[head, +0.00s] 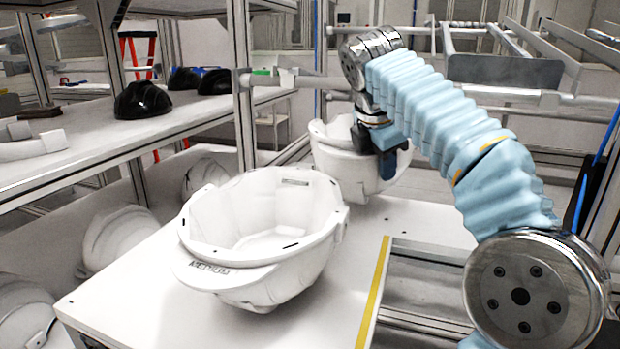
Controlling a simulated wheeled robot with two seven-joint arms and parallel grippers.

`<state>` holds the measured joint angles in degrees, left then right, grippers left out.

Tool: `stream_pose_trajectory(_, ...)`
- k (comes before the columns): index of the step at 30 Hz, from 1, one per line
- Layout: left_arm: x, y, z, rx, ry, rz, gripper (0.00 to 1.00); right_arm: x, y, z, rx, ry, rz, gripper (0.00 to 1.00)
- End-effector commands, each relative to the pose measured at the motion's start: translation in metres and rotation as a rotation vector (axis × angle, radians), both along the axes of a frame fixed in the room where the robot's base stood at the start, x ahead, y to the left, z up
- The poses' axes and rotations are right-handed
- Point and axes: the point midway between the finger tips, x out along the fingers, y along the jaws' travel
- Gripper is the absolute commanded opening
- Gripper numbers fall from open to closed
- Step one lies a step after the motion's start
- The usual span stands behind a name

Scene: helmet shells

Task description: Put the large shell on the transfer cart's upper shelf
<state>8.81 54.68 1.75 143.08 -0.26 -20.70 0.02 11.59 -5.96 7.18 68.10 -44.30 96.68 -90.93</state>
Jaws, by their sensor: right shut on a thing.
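Two white helmet shells lie open side up. The nearer shell (262,255) rests on a white flat shelf top (130,290); a small label on its brim seems to read "MEDIUM". The farther shell (340,167) is behind it, at or just above the back of the same top; I cannot tell if it touches. I cannot read a size on it. My right gripper (388,160) points down and is shut on the right side of the farther shell's rim. The arm hides part of that rim. My left gripper is out of view.
A yellow strip (373,295) runs along the top's right edge. A rack on the left holds black shells (143,101) on its shelf and more white shells (120,238) lower down. A metal post (243,90) stands close behind the nearer shell.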

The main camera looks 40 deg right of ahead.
Motion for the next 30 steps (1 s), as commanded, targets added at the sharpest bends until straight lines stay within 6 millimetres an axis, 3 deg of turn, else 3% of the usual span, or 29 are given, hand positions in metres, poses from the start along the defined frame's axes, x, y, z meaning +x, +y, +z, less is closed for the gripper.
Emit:
stream_pose_trajectory(6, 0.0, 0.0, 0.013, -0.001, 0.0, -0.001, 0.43, 0.058, 0.034, 0.004, 0.0, -0.001, 0.004, 0.0)
stream_pose_trajectory(12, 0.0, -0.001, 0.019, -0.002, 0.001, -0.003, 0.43, 0.089, 0.052, 0.003, -0.001, -0.002, 0.0, 0.0)
stream_pose_trajectory(16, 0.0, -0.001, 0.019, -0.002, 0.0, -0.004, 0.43, 0.094, 0.055, -0.002, -0.002, 0.0, -0.001, 0.0)
stream_pose_trajectory(23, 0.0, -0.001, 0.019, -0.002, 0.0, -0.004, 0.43, 0.093, 0.055, -0.031, -0.002, 0.0, -0.003, 0.0)
stream_pose_trajectory(30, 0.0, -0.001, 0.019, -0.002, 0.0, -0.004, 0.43, 0.094, 0.055, -0.033, -0.002, -0.003, -0.001, 0.0)
